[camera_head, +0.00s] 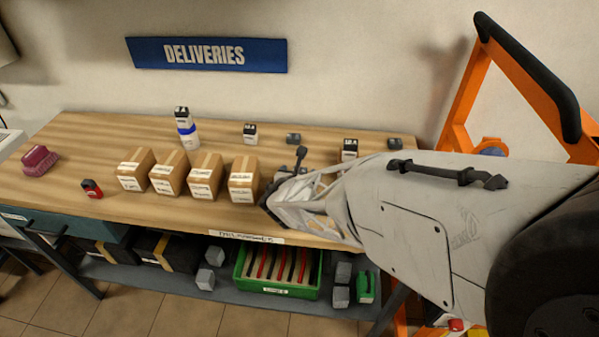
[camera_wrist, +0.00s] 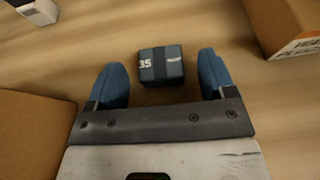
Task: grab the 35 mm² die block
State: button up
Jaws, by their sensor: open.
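The die block (camera_wrist: 161,66) is a small dark blue-grey block with a black band and a white "35" on it. In the wrist view it sits on the wooden tabletop between the two blue fingertips of my gripper (camera_wrist: 163,72), with a gap on each side. My gripper is open and holds nothing. In the head view my gripper (camera_head: 283,187) is low over the table, right of the rightmost cardboard box. I cannot make out the 35 block in the head view; my gripper and arm seem to cover it.
Cardboard boxes (camera_head: 243,180) stand in a row left of my gripper; one is close in the wrist view (camera_wrist: 35,140), another at upper right (camera_wrist: 290,25). Small black-and-white boxes (camera_head: 250,133) and grey blocks (camera_head: 293,138) stand behind.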

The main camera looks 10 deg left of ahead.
dwell(0.4)
jog(key=c, duration=1.2)
jog(key=shift+r, duration=0.1)
jog(key=shift+r, duration=1.55)
jog(key=shift+s+d+r, duration=0.1)
jog(key=shift+s+r, duration=0.1)
jog(key=s+d, duration=0.2)
jog(key=s, duration=0.2)
jog(key=s+d+r, duration=0.1)
jog(key=s+d, duration=0.1)
jog(key=s, duration=0.3)
jog(key=s+d, duration=0.2)
jog(key=s, duration=0.3)
jog(key=shift+s+d+r, duration=0.15)
jog(key=shift+d, duration=0.05)
